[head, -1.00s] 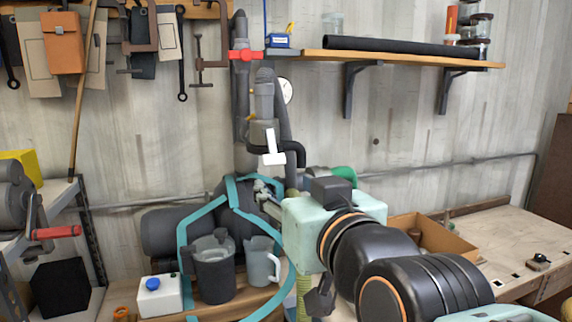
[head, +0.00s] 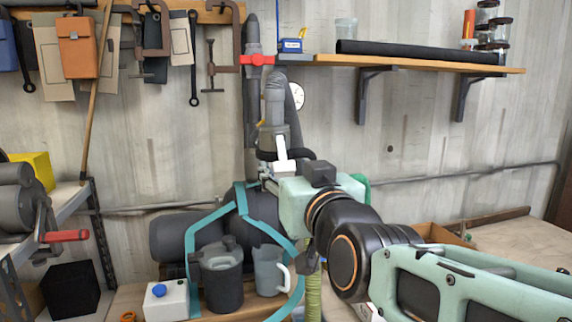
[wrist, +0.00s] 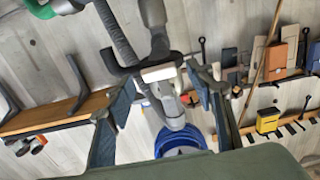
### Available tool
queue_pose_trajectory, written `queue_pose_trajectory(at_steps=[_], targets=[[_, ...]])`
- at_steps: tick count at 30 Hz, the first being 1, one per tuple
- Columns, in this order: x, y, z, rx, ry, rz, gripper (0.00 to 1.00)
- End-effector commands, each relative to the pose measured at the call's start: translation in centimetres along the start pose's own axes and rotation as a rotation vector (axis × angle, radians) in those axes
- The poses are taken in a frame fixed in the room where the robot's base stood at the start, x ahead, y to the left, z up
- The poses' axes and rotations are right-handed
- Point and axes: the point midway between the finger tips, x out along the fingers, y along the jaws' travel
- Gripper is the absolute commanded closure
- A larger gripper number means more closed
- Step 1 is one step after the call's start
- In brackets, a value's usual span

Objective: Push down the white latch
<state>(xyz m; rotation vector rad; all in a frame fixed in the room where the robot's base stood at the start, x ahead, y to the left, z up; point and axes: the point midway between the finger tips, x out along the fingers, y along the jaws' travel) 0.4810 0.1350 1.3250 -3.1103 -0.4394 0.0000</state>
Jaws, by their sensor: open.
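The white latch (head: 282,148) is a small pale bar on the grey upright pipe assembly (head: 274,105), beside a dark curved part. In the wrist view the latch (wrist: 161,73) lies in the gap between my two fingers near their tips. My gripper (wrist: 160,82) is open with nothing gripped. I cannot tell whether a finger touches the latch. In the head view the gripper (head: 268,183) is at the latch's lower end, and my wrist hides part of the fingers.
A shelf (head: 410,64) with a dark tube and jars is on the wall to the right. Below stand a dark pitcher (head: 221,285), a grey jug (head: 268,272) and a white container (head: 165,302). Tools hang at upper left. A bench (head: 515,243) is at right.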

Motion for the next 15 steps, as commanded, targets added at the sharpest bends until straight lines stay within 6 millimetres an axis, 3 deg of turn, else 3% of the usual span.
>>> queue_pose_trajectory(at_steps=[6,15], targets=[[2.2,0.0,0.0,0.0,-0.002,-0.001,0.51],[3.1,0.0,0.0,0.0,0.0,0.0,0.51]])
